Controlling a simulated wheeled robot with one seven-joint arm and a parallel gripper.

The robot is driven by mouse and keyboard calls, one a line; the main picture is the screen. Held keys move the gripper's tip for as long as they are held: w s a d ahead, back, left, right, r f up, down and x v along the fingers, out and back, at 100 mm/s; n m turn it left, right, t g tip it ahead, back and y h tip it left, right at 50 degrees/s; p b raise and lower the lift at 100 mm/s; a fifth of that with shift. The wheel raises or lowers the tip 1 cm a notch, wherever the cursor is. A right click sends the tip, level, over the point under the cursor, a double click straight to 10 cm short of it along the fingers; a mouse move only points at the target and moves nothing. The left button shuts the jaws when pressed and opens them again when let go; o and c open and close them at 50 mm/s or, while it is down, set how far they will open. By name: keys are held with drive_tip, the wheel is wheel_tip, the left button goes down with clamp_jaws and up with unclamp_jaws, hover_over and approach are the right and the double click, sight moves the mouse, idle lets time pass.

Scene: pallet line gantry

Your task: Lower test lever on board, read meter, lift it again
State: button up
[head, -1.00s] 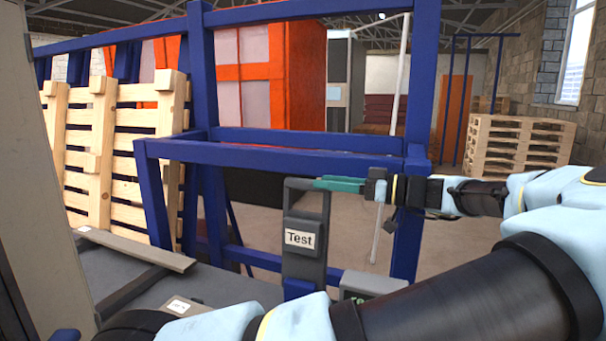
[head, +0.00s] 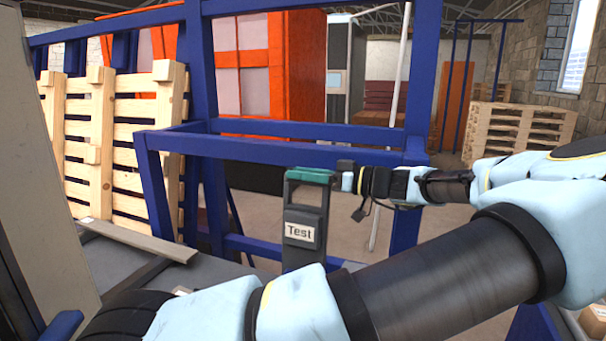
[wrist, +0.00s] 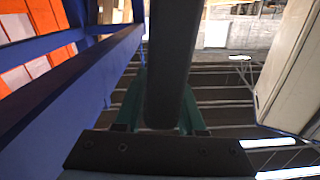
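The test lever (head: 302,249) is a dark grey part with a white "Test" label and a looped handle on top. It stands upright in front of the blue frame; its lower end is hidden behind my arm. My gripper (head: 311,175) has green fingers and reaches in from the right to the top of the handle. In the wrist view a dark bar (wrist: 172,65), seemingly the handle, lies between the fingers of my gripper (wrist: 164,100) and covers their tips. I cannot tell whether they are clamped on it. No meter face is readable.
Blue gantry beams (head: 270,150) run behind and beside the lever. Wooden pallets (head: 110,140) lean at the left, and a pallet stack (head: 515,140) stands back right. A grey plank (head: 140,241) lies at lower left. My arm covers the lower middle.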

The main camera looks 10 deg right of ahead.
clamp_jaws()
idle(1.0)
